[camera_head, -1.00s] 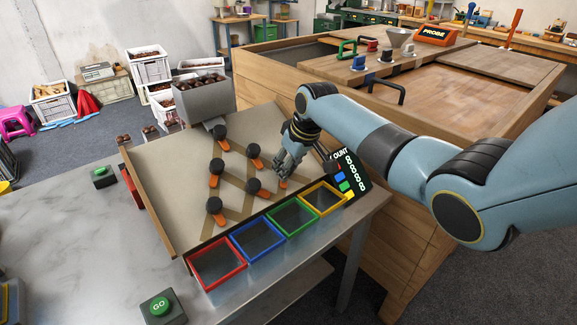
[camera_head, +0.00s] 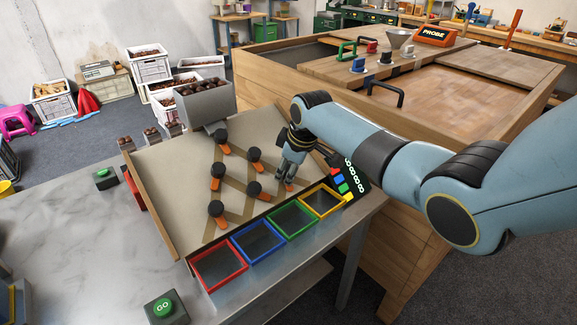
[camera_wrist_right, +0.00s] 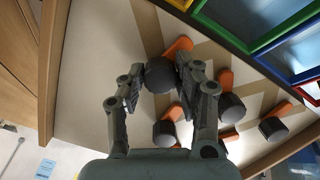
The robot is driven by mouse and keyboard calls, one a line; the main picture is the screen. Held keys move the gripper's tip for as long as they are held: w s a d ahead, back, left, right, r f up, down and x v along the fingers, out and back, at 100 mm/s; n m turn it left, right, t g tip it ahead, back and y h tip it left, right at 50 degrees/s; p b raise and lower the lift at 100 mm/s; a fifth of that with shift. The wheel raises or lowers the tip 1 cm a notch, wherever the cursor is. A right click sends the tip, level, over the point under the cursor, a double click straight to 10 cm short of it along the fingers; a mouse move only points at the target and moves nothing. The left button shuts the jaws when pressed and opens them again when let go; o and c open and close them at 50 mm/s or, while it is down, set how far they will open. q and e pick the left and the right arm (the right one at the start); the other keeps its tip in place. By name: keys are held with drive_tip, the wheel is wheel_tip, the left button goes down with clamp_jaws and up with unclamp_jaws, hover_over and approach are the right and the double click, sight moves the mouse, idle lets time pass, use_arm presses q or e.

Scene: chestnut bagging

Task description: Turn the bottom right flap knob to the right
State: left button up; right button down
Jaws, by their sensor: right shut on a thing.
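My right gripper (camera_head: 285,178) is at the bottom right flap of the sorting board (camera_head: 170,192); its arm comes in from the right. In the right wrist view my right gripper (camera_wrist_right: 158,88) has its fingers on both sides of a round black knob (camera_wrist_right: 159,72), shut on it. That knob's orange flap (camera_wrist_right: 181,46) sticks out to the upper right in this view. In the head view the knob is hidden behind the fingers; part of the orange flap (camera_head: 290,187) shows. The neighbouring bottom knob (camera_head: 254,188) is free. My left gripper is out of view.
Red (camera_head: 220,287), blue, green and yellow (camera_head: 342,208) framed bins line the board's lower edge. The count display (camera_head: 353,175) stands close right of the gripper. A grey chestnut hopper (camera_head: 207,103) is at the board's top. A green GO button (camera_head: 163,308) sits on the table.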

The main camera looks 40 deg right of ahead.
drive_tip(key=n, duration=0.2)
drive_tip(key=n+p, duration=0.1)
drive_tip(key=n, duration=0.2)
drive_tip(key=shift+n+t+h+p, duration=0.3)
drive_tip(key=n+p, duration=0.1)
drive_tip(key=n, duration=0.3)
drive_tip(key=shift+a+n, duration=0.1)
drive_tip(key=shift+n, duration=0.2)
drive_tip(key=shift+n+t, duration=0.3)
drive_tip(key=c, duration=0.9)
unclamp_jaws()
drive_tip(key=shift+c, duration=0.2)
drive_tip(key=v, duration=1.2)
drive_tip(key=shift+a, duration=0.15)
